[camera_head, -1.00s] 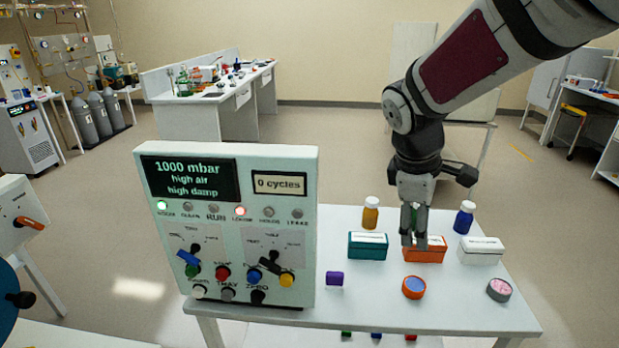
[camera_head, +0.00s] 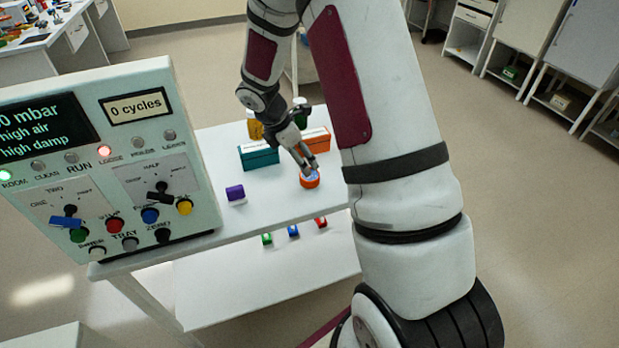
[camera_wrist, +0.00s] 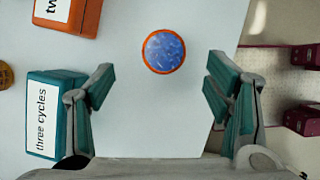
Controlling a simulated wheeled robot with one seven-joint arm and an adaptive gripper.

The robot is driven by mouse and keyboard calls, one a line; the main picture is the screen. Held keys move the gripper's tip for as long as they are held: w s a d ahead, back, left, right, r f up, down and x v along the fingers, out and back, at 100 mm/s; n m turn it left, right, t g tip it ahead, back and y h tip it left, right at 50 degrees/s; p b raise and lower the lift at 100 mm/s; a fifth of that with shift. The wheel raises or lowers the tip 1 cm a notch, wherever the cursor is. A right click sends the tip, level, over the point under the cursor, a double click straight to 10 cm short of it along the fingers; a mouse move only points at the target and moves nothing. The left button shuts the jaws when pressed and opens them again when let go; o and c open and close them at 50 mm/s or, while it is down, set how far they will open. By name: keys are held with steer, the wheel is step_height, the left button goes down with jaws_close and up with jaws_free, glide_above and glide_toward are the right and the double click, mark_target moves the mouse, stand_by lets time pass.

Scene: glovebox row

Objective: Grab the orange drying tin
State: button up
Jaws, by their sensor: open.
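The orange drying tin (camera_head: 310,181) is a small round orange tin with a blue speckled top, standing on the white table. In the wrist view the tin (camera_wrist: 164,51) lies beyond the fingertips, between the lines of the two fingers and a little left of centre. My gripper (camera_head: 309,167) is above and close to the tin in the head view. In the wrist view my gripper (camera_wrist: 160,90) is open, with its fingers wide apart and nothing between them. I cannot tell whether a finger touches the tin.
A teal box (camera_head: 259,158) labelled "three cycles" (camera_wrist: 41,117) and an orange box (camera_head: 317,141) stand behind the tin. A purple block (camera_head: 235,194) is to the left. The control panel (camera_head: 100,160) stands further left. Small coloured items (camera_head: 293,231) lie on the lower shelf.

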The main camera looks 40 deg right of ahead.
mark_target(310, 178)
steer(key=shift+x, duration=1.1)
steer(key=x, duration=0.2)
steer(key=p+x, duration=0.1)
steer(key=x, duration=0.1)
steer(key=shift+s+a+f, duration=0.1)
steer(key=shift+s+f, duration=0.05)
steer(key=shift+s, duration=0.2)
steer(key=shift+f, duration=0.45)
steer(key=c, duration=1.3)
